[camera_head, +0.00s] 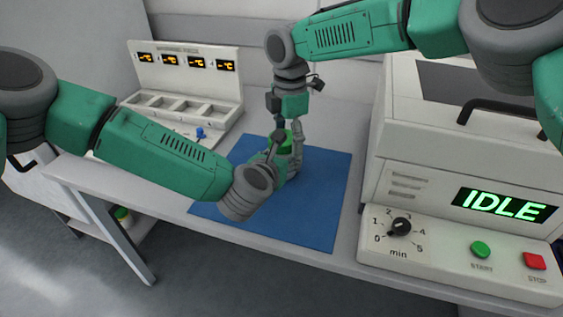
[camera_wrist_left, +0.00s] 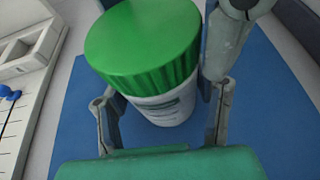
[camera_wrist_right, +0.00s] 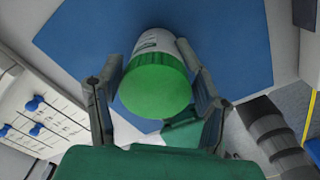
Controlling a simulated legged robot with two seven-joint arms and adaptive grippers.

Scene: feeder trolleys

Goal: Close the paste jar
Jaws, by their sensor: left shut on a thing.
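The paste jar stands upright over the blue mat (camera_head: 318,215); it has a white labelled body (camera_wrist_left: 172,106) and a ribbed green lid (camera_wrist_left: 143,42). The lid sits on top of the jar; I cannot tell how tight it is. My left gripper (camera_wrist_left: 163,108) is shut on the jar's body from the side. My right gripper (camera_wrist_right: 152,85) points down from above, its fingers on either side of the lid, with a small gap at the left; it looks open. In the head view both grippers partly hide the jar.
A white machine (camera_head: 440,180) reading IDLE, with a dial and green and red buttons, stands at the right. A white unit with several displays and trays (camera_head: 185,75) is at the back left. The mat's front part is clear.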

